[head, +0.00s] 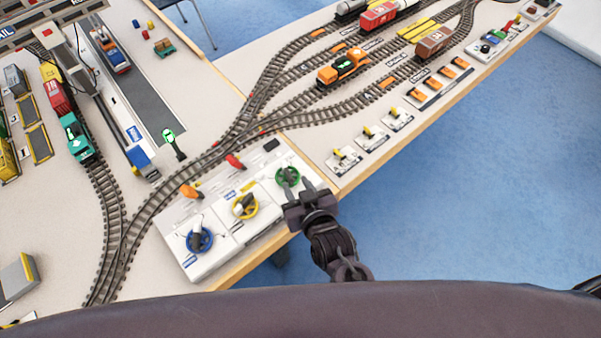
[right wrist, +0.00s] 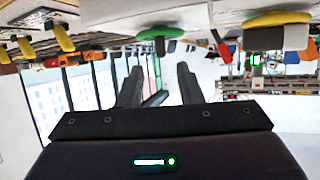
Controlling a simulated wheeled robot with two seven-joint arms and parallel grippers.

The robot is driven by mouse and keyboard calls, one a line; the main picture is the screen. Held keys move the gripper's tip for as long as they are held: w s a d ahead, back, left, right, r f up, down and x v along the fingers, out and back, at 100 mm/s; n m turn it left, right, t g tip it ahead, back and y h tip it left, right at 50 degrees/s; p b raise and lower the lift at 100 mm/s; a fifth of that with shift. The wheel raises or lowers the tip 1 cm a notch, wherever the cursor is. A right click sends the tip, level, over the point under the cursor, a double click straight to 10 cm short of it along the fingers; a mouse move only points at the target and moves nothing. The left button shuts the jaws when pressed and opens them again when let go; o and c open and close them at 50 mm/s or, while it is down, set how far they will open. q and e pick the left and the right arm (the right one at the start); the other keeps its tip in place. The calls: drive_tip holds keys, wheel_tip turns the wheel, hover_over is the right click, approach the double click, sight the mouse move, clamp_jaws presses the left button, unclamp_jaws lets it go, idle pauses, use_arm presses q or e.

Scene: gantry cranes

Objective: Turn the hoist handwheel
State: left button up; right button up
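A white control panel (head: 218,236) at the table's front edge carries three handwheels: a blue one (head: 199,240), a yellow one (head: 245,207) and a green one (head: 287,177). I cannot read which is labelled hoist. My right gripper (head: 301,187) is at the front side of the green wheel, its fingers apart. In the right wrist view, the open, empty fingers (right wrist: 158,84) point toward the green wheel (right wrist: 158,33), which lies above them in the picture; the yellow wheel (right wrist: 279,18) is at upper right. Contact with the green wheel cannot be told. My left gripper is not in view.
Orange (head: 190,191) and red (head: 235,162) levers stand behind the wheels on the panel. Model tracks with an orange locomotive (head: 343,66) run behind. Several small switches with yellow levers (head: 343,157) line the edge to the right.

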sight(288, 172)
drive_tip(key=x, duration=0.7)
drive_tip(key=shift+w+a+p, duration=0.15)
drive_tip(key=shift+w+p, duration=0.1)
drive_tip(key=shift+p, duration=0.1)
drive_tip(key=shift+c, duration=0.3)
clamp_jaws()
